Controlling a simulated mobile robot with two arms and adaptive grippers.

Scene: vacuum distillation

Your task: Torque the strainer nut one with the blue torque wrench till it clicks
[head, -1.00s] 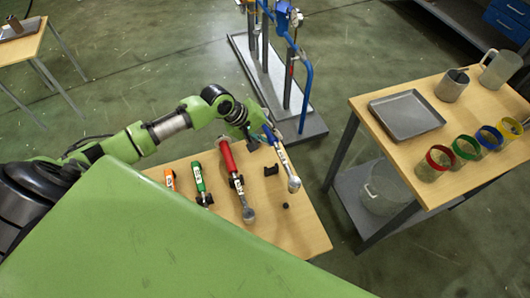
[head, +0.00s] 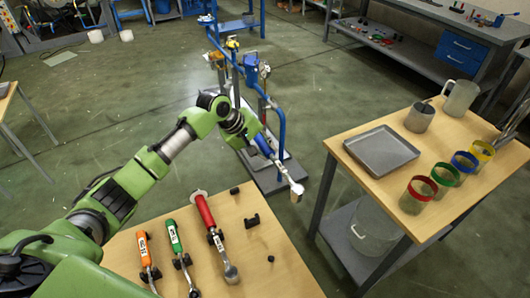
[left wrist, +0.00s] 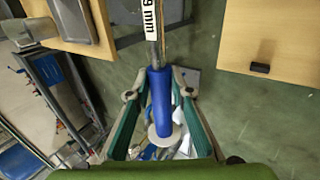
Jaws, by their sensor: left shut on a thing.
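My left gripper (head: 262,142) is shut on the blue torque wrench (head: 278,165) and holds it clear of the wooden table, past its far edge. The wrench's metal head (head: 296,190) points toward the lower right. In the left wrist view, the blue handle (left wrist: 160,95) lies between the two fingers, with a white label marked in mm on the shaft above it. The blue pipe rig (head: 281,125) stands on a grey base behind the wrench. The arm and wrench partly cover it, and I cannot make out strainer nut one. My right gripper is not in view.
Red (head: 206,213), green (head: 175,237) and orange (head: 145,250) wrenches lie on the wooden table (head: 265,285), beside small black holders (head: 252,221). At the right, another table bears a grey tray (head: 382,151), jugs and colored-rim beakers. Floor between the tables is open.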

